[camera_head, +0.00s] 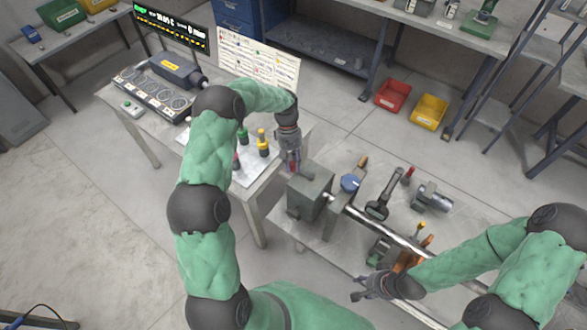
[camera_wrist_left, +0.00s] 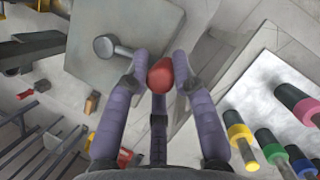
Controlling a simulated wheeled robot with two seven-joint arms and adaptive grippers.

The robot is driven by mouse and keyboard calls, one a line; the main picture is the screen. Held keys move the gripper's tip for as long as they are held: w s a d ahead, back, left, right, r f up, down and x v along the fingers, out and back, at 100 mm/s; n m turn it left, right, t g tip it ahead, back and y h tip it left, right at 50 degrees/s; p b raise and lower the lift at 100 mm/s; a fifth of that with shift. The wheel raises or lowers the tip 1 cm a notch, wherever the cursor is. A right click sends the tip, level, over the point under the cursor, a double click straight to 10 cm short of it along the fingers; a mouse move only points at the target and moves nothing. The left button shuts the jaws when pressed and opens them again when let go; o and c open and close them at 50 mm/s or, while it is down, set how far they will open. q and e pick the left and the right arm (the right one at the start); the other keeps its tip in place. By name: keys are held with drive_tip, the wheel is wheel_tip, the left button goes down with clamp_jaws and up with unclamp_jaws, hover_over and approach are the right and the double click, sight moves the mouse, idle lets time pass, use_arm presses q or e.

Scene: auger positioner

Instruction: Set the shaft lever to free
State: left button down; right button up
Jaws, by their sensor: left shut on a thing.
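The shaft lever (camera_wrist_left: 122,51) is a grey arm running from a round hub on top of a grey block (camera_head: 310,196). The arm passes behind a finger of my left gripper (camera_wrist_left: 160,80) toward a red knob (camera_wrist_left: 160,74). The fingers are closed around the knob. No lever position marking is readable. A long metal shaft (camera_head: 380,225) runs from the block to the lower right. My right gripper (camera_head: 362,288) is empty with spread fingers, left of the shaft's lower part.
Loose tools, including a dark clamp-like tool (camera_head: 378,208) and a metal cylinder (camera_head: 432,196), lie right of the shaft. Red (camera_head: 393,96) and yellow (camera_head: 429,109) bins are on the floor behind.

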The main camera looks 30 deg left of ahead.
use_arm(q)
drive_tip(key=shift+w+d+m+y+b, duration=0.1)
drive_tip(key=shift+w+m+y+b, duration=0.2)
drive_tip(key=shift+w+m, duration=0.35)
drive_tip(key=shift+s, duration=0.15)
drive_tip(key=c, duration=1.1)
unclamp_jaws()
drive_tip(key=shift+r, duration=0.1)
drive_tip(key=v, duration=1.2)
drive_tip(key=shift+w, duration=0.2)
